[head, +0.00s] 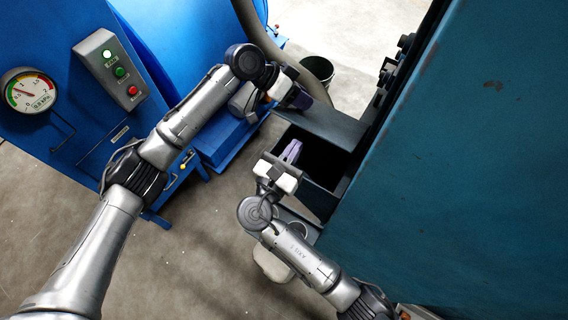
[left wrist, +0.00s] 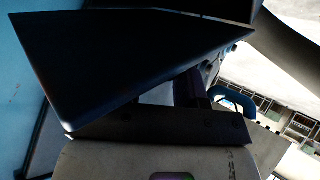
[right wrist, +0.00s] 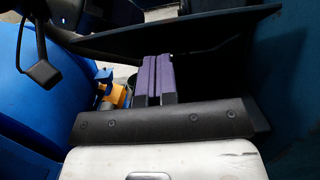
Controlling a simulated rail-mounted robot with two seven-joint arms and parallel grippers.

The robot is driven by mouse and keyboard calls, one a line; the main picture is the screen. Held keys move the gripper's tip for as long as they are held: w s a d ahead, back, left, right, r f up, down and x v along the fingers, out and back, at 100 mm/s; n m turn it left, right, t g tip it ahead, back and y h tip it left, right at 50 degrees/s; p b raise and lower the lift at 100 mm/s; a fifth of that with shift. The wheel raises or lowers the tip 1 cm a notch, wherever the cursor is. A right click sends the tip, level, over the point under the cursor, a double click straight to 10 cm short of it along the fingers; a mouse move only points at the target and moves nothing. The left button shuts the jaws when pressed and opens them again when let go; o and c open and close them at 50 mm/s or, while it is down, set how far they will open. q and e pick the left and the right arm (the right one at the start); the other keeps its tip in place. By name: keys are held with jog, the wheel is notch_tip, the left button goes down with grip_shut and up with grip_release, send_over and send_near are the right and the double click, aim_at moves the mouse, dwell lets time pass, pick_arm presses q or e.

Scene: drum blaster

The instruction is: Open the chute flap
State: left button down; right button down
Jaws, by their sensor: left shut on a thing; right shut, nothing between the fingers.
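The chute flap (head: 325,124) is a dark plate at the chute (head: 318,198) on the teal machine's side. The flap stands raised, and the black opening shows below it in the head view. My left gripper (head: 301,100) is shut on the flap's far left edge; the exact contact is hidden. In the left wrist view the dark panel (left wrist: 120,60) fills the upper middle. My right gripper (head: 291,151) is shut and empty at the opening's near left side. Its purple fingers (right wrist: 154,78) show below the flap's dark plate (right wrist: 180,32) in the right wrist view.
The teal machine (head: 470,150) blocks the right side. A blue machine with a gauge (head: 28,92) and a control box (head: 110,70) stands left. A thick hose (head: 270,40) and a dark bucket (head: 318,72) are behind the chute. Open concrete floor lies between the machines.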

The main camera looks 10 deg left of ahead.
aim_at(304, 128)
pick_arm(q)
jog(key=shift+a+f, duration=0.1)
jog(key=shift+f, duration=0.3)
pick_arm(e)
jog(key=shift+w+d+r, duration=0.25)
jog(key=shift+w+r, duration=0.35)
jog(key=shift+r, duration=0.3)
pick_arm(q)
jog(key=shift+w, duration=0.1)
pick_arm(e)
jog(key=shift+w+d+r, duration=0.25)
jog(key=shift+w+r, duration=0.2)
jog(key=shift+r, duration=0.35)
pick_arm(q)
jog(key=c, duration=0.8)
grip_release()
pick_arm(e)
jog(key=shift+w, duration=0.1)
pick_arm(q)
jog(key=shift+r, duration=0.1)
